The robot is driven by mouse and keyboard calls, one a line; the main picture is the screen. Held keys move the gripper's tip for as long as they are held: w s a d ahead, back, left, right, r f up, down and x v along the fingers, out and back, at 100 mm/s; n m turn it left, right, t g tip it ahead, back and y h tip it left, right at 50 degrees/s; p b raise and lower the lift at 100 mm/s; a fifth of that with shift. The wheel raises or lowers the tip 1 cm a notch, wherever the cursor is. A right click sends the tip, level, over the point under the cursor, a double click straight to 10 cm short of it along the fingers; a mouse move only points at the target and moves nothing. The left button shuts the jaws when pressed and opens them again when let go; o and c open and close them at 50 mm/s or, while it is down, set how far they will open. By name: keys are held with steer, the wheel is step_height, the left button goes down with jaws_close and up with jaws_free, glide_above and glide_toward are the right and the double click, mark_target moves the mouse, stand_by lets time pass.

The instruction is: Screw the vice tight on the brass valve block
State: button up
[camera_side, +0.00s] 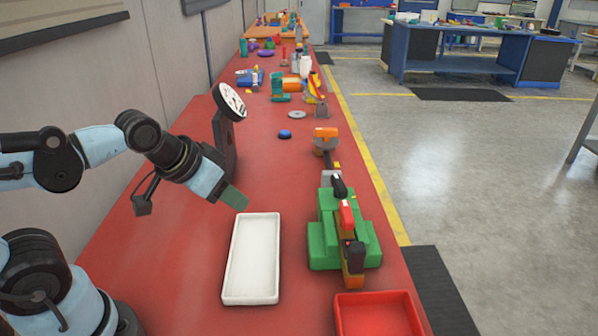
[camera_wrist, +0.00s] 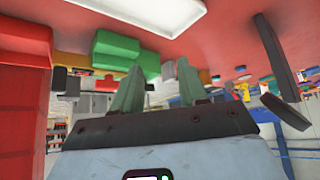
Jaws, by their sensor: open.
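The green vice (camera_side: 325,243) stands on the red bench, right of the white tray; it also shows in the wrist view (camera_wrist: 118,48). Black and red parts (camera_side: 346,215) lie along its top. An orange-brass piece (camera_side: 353,280) shows at its near end; I cannot tell whether this is the valve block or how the jaws bear on it. The vice's screw handle is not clear. My gripper (camera_side: 236,199) hangs above the bench, left of the vice and near the tray's far end. In the wrist view its green fingers (camera_wrist: 159,68) are apart with nothing between them.
The white tray (camera_side: 231,270) lies empty between my arm and the vice. A red bin (camera_side: 378,297) is at the near right. A round dial on a dark stand (camera_side: 229,101) rises behind my gripper. An orange-topped tool (camera_side: 326,134) and a blue button (camera_side: 285,134) lie farther back.

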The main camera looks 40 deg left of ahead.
steer(key=shift+o, duration=0.9)
steer(key=shift+w+r, duration=0.15)
steer(key=w+d+r+n+g, duration=0.2)
steer(key=w+r+n+g, duration=0.15)
steer(key=w, duration=0.55)
steer(key=w+d+r+n+g, duration=0.25)
steer(key=w+r+n, duration=0.2)
steer(key=w, duration=0.45)
steer(key=n+g, duration=0.1)
steer(key=n, duration=0.2)
glide_above(338, 181)
step_height(338, 181, down, 3)
step_height(338, 181, down, 12)
steer(key=shift+r, duration=0.15)
steer(key=shift+c, duration=0.4)
